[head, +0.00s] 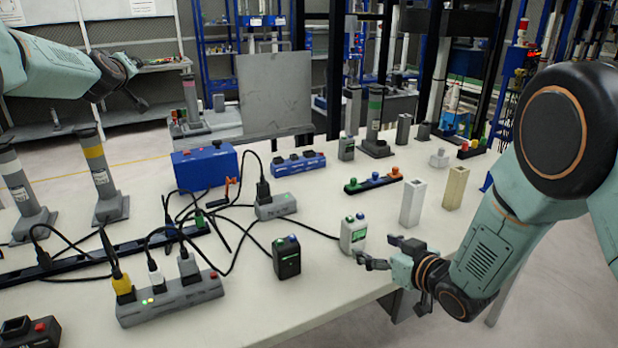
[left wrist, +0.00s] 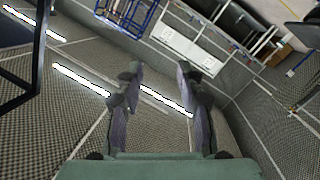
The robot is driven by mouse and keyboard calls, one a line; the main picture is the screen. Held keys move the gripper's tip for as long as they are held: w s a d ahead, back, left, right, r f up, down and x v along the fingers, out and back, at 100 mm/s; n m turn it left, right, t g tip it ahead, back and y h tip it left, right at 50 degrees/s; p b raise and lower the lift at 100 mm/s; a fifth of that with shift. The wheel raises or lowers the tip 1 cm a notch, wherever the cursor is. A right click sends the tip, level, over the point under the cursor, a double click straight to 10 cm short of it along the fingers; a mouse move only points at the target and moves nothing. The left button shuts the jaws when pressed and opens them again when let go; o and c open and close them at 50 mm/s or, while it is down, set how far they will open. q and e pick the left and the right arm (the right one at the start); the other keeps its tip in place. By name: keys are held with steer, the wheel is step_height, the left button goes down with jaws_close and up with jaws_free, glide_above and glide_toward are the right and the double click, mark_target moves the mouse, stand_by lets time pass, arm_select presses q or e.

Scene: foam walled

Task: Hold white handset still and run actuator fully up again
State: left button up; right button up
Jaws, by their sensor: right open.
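The white handset (head: 353,234) stands upright near the table's front edge, with a green screen and a blue and a green button on top. A black cable runs to its left side. My right gripper (head: 375,251) is open just right of it, fingers pointing at it; I cannot tell whether they touch it. Actuator columns stand on the table: one white-banded (head: 16,180), one yellow-banded (head: 97,165), one pink-banded (head: 190,100) and one green-banded (head: 375,115). My left gripper (head: 134,86) is raised at the upper left, its fingers apart and empty in the left wrist view (left wrist: 158,90).
A black handset (head: 286,258) stands left of the white one. A grey power strip (head: 170,300), tangled cables and a blue box (head: 205,167) fill the left of the table. A white square post (head: 412,203) and a beige one (head: 455,188) stand behind my right gripper.

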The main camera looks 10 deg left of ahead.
mark_target(359, 238)
arm_select(q)
steer(key=w+d+f+n+g+h, duration=0.1)
steer(key=d+f+n+g+h, duration=0.2)
steer(key=d, duration=1.3)
steer(key=w+d+f+n+g+h, duration=0.15)
steer(key=d+f+n+h, duration=0.35)
steer(key=d, duration=1)
arm_select(e)
steer(key=shift+w+a+f, duration=0.2)
steer(key=shift+w+a, duration=0.1)
steer(key=shift+w, duration=0.05)
arm_select(q)
steer(key=s+d+f+n+g, duration=0.2)
steer(key=s+d+f, duration=0.1)
steer(key=s+d, duration=0.2)
steer(key=s+d+f+n+g+h, duration=0.1)
steer(key=s+d+f+n+g, duration=0.2)
steer(key=d, duration=0.6)
steer(key=s+d+f+n+g, duration=0.2)
steer(key=s+d+f+g, duration=0.1)
steer(key=s+d, duration=0.3)
steer(key=shift+s+d+f+h, duration=0.35)
steer(key=shift+d+f, duration=0.25)
steer(key=shift+f, duration=0.2)
arm_select(e)
steer(key=shift+x, duration=3.4)
steer(key=shift+c, duration=0.4)
